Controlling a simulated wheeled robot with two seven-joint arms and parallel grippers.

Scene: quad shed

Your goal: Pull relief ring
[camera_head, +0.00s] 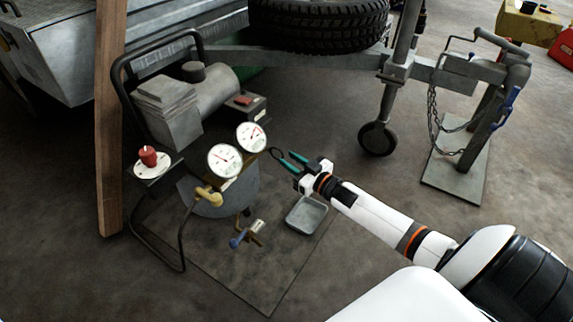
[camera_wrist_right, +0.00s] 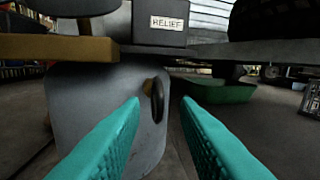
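The relief ring (camera_head: 277,153) is a dark ring on the far side of the compressor, just beyond my right fingertips. In the right wrist view the ring (camera_wrist_right: 158,101) shows nearly edge-on in front of the grey tank (camera_wrist_right: 95,110), with a brass-coloured fitting beside it. A box labelled RELIEF (camera_wrist_right: 167,24) is above it. My right gripper (camera_head: 286,157) has its teal fingers apart. In the wrist view the ring appears between the two fingertips, and no finger is seen closed on it. My left gripper is out of view.
Two white gauges (camera_head: 225,160) stand beside the ring. A red button (camera_head: 148,155) and a brass valve (camera_head: 208,196) are to the left. A grey tray (camera_head: 306,214) lies below my right gripper. A trailer wheel (camera_head: 378,138) stands behind. Open floor lies right of the compressor.

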